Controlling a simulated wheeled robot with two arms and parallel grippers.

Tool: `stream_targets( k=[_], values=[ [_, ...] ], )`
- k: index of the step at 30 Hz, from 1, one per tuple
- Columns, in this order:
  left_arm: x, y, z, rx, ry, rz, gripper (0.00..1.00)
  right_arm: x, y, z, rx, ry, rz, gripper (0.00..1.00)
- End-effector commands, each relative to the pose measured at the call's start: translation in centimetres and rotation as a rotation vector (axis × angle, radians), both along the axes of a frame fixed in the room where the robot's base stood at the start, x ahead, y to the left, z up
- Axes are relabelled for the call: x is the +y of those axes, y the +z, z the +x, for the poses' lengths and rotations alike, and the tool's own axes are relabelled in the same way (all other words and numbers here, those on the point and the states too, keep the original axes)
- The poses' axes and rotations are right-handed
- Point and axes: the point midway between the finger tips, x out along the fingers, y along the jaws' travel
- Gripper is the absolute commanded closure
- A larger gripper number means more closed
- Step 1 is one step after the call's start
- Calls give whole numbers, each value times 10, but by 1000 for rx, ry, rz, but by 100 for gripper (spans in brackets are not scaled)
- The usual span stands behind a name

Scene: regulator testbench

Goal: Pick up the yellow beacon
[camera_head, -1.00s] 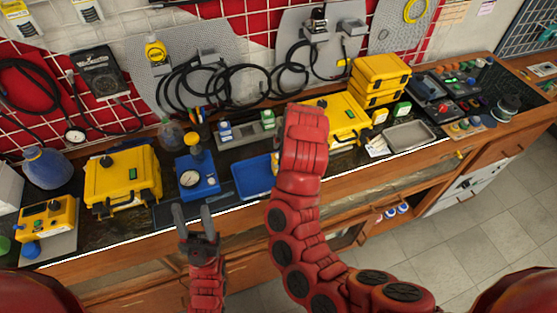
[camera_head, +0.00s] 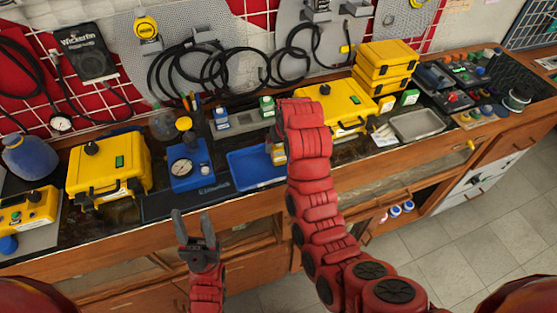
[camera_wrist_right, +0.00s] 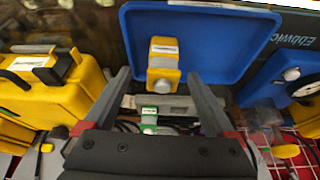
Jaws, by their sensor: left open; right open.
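In the head view only a sliver of the beacon (camera_head: 279,154) shows beside my right arm. My right gripper (camera_wrist_right: 159,76) is open, with one finger on each side of the beacon in that view; I cannot tell if they touch it. In the head view my right arm hides its fingers. My left gripper (camera_head: 194,218) is open and empty in front of the bench edge.
The blue tray (camera_head: 248,170) lies left of my right arm. A yellow case (camera_head: 345,105) stands right of it, another yellow case (camera_head: 108,169) at left. A blue gauge box (camera_head: 190,167) stands between. Small green-labelled blocks (camera_head: 267,106) stand behind the tray.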

Motion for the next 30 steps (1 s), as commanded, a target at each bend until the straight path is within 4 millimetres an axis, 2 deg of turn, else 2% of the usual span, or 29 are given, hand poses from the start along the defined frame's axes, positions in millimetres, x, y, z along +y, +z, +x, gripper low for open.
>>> stream_targets(
  k=[8, 12, 18, 24, 30],
  values=[
    [0, -10, 0, 0, 0, 0, 50, 4, -15, 7, -2, 1, 0, 10],
    [0, 8, 0, -1, 0, 0, 50, 8, -26, 12, 5, 0, -1, 10],
    [0, 13, 0, 0, 0, 0, 50, 10, -47, 20, 1, 0, -1, 10],
    [0, 12, 0, 0, 0, 0, 50, 11, -48, 22, -3, 0, 0, 10],
    [0, 12, 0, 0, 0, 0, 50, 11, -48, 21, -3, 0, 0, 46]
  ],
)
